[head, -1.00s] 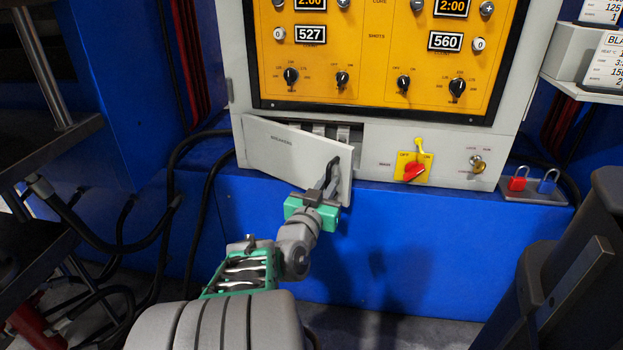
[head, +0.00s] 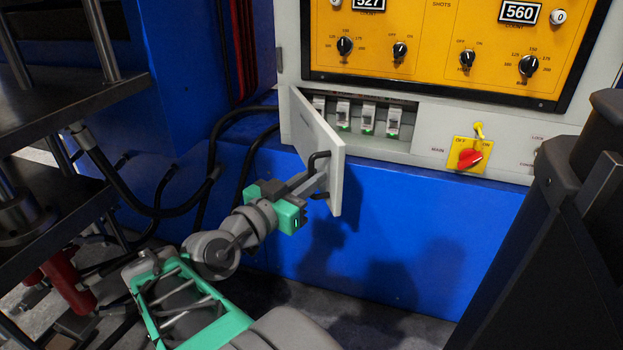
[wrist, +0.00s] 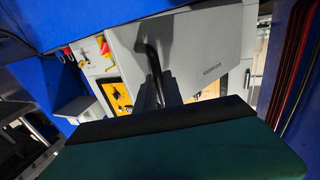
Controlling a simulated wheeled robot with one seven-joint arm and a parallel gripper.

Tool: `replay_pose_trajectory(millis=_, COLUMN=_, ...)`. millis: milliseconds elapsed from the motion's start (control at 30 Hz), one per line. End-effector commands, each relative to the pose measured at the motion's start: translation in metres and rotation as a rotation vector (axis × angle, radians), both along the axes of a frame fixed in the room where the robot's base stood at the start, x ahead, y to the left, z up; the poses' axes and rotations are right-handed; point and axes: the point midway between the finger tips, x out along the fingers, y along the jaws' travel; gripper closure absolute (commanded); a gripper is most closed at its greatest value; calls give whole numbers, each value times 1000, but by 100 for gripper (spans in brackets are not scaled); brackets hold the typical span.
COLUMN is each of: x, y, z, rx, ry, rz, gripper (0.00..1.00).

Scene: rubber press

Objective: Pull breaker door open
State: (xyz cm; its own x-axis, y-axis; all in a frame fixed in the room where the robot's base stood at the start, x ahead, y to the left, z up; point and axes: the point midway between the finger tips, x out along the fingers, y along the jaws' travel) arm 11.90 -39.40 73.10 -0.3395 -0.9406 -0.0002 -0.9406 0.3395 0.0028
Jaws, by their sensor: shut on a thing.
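The breaker door (head: 313,135) is a grey panel hinged at its left edge, swung well out from the control box in the head view. Behind it a row of breakers (head: 368,118) shows in the open compartment. My gripper (head: 318,176) is shut on the black door handle (head: 320,158) near the door's free edge. In the wrist view the door (wrist: 205,50) fills the upper middle, and the handle (wrist: 153,55) runs up from between the fingers of my gripper (wrist: 155,88). The exact finger contact is partly hidden.
A red rotary switch (head: 470,157) on a yellow plate is right of the compartment. Black hoses (head: 212,165) run left of the door. A blue wall (head: 420,225) lies below the box. A dark metal rack (head: 60,110) stands at the left.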

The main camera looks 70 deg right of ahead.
Motion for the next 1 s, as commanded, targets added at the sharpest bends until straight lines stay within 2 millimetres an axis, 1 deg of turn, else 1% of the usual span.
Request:
replay_pose_trajectory(millis=33, x=4, y=-1, z=1, rx=-3, ry=-2, rz=11, gripper=100)
replay_pose_trajectory(millis=267, x=4, y=-2, z=2, rx=-4, ry=-3, rz=13, gripper=100)
replay_pose_trajectory(millis=300, x=5, y=-2, z=2, rx=-4, ry=-3, rz=13, gripper=86)
replay_pose_trajectory(millis=533, x=3, y=-1, z=1, rx=-3, ry=-2, rz=9, gripper=67)
replay_pose_trajectory(millis=1000, x=1, y=-2, z=2, rx=-2, ry=-3, rz=16, gripper=67)
